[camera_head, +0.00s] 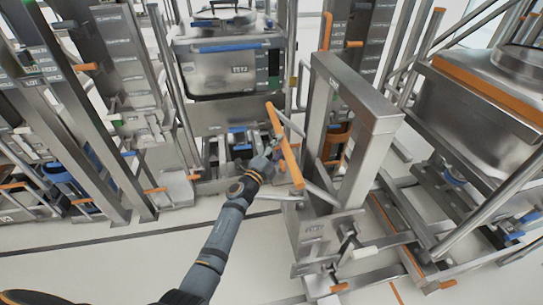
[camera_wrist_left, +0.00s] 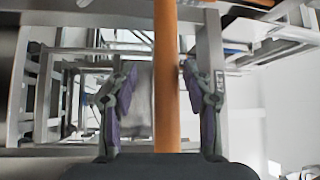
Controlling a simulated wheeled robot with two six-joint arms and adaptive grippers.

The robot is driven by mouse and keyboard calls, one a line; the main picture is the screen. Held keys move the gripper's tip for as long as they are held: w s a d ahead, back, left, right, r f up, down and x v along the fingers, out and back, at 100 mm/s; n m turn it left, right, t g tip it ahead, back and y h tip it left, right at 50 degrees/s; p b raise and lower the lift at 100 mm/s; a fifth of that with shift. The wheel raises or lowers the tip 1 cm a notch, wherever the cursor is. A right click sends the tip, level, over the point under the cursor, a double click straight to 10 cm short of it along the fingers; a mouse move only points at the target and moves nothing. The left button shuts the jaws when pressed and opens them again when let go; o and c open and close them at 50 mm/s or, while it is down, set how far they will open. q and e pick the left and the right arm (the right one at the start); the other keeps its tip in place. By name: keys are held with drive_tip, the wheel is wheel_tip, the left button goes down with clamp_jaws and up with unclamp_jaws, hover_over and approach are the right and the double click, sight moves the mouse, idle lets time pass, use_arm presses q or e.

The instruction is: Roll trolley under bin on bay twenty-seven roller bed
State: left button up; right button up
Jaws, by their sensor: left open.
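A steel trolley (camera_head: 372,105) with a tall upright frame stands at centre right. Its orange push handle (camera_head: 287,150) slants out to the left. My left gripper (camera_head: 268,155) is at this handle. In the left wrist view the handle (camera_wrist_left: 167,60) runs between my two spread fingers (camera_wrist_left: 160,95), with gaps at both sides. A steel bin (camera_head: 228,72) with a blue-edged front and a small label sits in a bay behind the handle. The label and bay number are too small to read surely. My right gripper is out of view.
Steel posts (camera_head: 85,130) with orange levers stand at the left. Another large steel vessel (camera_head: 480,95) with an orange edge stands at the right, above low rails (camera_head: 400,225). The pale floor (camera_head: 120,255) at the front left is clear, crossed by a dark line.

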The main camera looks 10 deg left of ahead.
use_arm(q)
drive_tip(key=r+v, duration=0.1)
drive_tip(key=v, duration=0.5)
drive_tip(key=shift+s+f, duration=0.4)
drive_tip(key=shift+f, duration=0.1)
drive_tip(key=shift+a, duration=0.1)
drive_tip(key=shift+c, duration=0.2)
